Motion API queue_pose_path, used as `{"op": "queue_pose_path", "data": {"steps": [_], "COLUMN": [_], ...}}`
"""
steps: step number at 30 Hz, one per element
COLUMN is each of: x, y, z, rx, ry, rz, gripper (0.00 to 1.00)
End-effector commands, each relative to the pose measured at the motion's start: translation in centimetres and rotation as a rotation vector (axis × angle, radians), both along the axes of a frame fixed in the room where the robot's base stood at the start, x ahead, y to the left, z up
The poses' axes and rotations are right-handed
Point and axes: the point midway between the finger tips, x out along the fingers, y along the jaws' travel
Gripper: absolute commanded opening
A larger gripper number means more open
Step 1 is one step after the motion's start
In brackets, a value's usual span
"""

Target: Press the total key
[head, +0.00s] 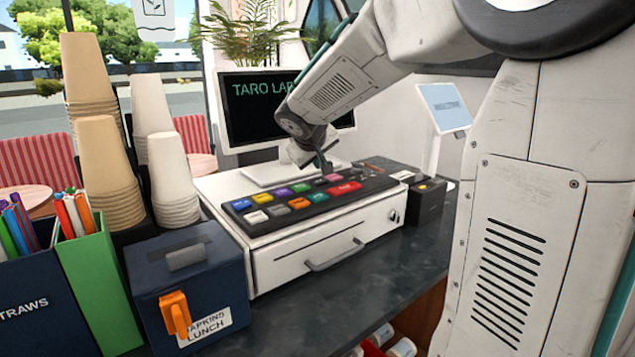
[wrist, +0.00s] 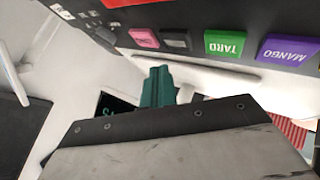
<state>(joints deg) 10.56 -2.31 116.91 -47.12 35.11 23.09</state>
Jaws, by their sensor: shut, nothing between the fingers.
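The cash register's dark key panel (head: 263,217) carries several coloured keys. A wide red key (head: 345,188) sits at its front right, its label too small to read; I cannot confirm it is the total key. A red key (wrist: 122,2) is cut off at the top of the wrist view. My gripper (head: 324,166) has its teal fingers shut and empty, pointing down near the panel's back edge, behind the red key. In the wrist view the shut fingers (wrist: 157,86) are near the pink key (wrist: 144,38). I cannot tell whether they touch anything.
A monitor (head: 248,110) stands behind the register. A navy napkin box (head: 190,275), stacked cups (head: 108,165) and straw holders (head: 100,285) crowd the left. A small dark box (head: 428,205) is to the right. The dark counter (head: 345,287) in front is clear.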

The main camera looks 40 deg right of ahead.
Motion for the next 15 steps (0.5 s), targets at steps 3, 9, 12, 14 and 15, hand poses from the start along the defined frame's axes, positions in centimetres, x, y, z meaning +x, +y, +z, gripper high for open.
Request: {"op": "queue_pose_path", "data": {"steps": [3,9,12,14,15], "x": [0.0,0.0,0.0,0.0,0.0], "y": [0.0,0.0,0.0,0.0,0.0], "z": [-1.1,-1.7,-1.7,-1.7,-1.7], "rx": [0.001,0.001,0.001,0.001,0.001], "ry": [0.001,0.000,0.000,0.000,0.000], "rz": [0.001,0.000,0.000,0.000,0.000], "gripper": [0.00,0.00,0.00,0.00,0.00]}}
